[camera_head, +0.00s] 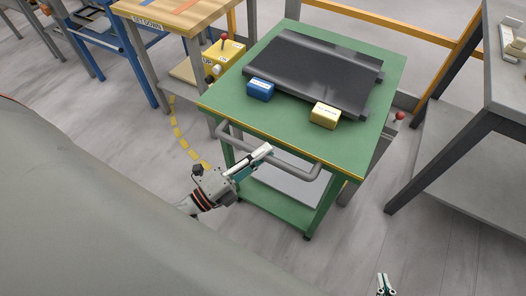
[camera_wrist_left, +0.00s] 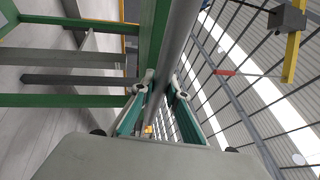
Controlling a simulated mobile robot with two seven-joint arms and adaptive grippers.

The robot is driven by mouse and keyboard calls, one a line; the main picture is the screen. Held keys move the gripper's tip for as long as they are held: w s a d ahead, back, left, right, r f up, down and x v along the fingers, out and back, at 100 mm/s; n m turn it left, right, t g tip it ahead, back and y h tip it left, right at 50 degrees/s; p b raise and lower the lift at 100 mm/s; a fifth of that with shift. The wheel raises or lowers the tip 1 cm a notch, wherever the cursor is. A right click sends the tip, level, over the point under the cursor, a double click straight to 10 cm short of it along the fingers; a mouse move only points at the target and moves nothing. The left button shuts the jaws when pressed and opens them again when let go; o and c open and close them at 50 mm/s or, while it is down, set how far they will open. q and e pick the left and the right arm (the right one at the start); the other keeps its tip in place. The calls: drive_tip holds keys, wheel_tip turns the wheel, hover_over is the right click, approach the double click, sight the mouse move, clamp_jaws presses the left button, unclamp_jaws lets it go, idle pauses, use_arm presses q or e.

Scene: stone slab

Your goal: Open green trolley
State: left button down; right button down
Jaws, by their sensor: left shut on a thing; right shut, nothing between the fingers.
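The green trolley (camera_head: 230,102) stands in the middle of the head view, with a grey bar handle (camera_head: 305,173) along its near side. My left gripper (camera_head: 262,153) reaches in from the lower left and is shut on the handle, near its middle-left part. In the left wrist view the two fingers (camera_wrist_left: 161,88) sit on either side of the grey handle bar (camera_wrist_left: 178,40). My right gripper (camera_head: 383,283) shows only its tip at the bottom edge, shut and empty, apart from the trolley.
A wooden-topped table (camera_head: 180,15) stands at the back left. A grey table (camera_head: 505,95) stands at the right. The floor in front is clear.

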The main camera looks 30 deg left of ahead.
use_arm(q)
drive_tip(key=c, duration=2)
unclamp_jaws()
drive_tip(key=shift+o, duration=0.2)
drive_tip(key=v, duration=1.2)
drive_tip(key=shift+w+a, duration=0.1)
